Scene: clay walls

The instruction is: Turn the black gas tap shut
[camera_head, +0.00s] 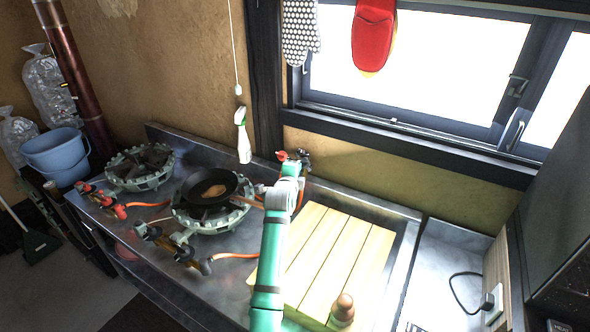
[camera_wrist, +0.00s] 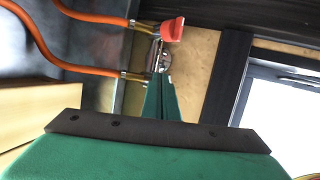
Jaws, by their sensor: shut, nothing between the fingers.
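A gas tap fitting is on the wall behind the counter. Its red handle (camera_head: 282,156) shows in the head view, with a black tap (camera_head: 304,157) just right of it. In the wrist view the red handle (camera_wrist: 172,30) is beyond my fingertips. I cannot make out the black tap there; it may be hidden behind my fingers. My gripper (camera_wrist: 160,78) has its green fingers shut together and empty, pointing at the metal fitting. In the head view, my arm hides the fingertips and part of the fitting. I cannot tell whether they touch it.
Orange hoses (camera_wrist: 85,70) run from the fitting. A black pan (camera_head: 208,188) sits on a green burner, with another burner (camera_head: 140,167) behind left. A slatted wooden board (camera_head: 340,255) lies right of my arm. A spray bottle (camera_head: 242,135) is near the wall.

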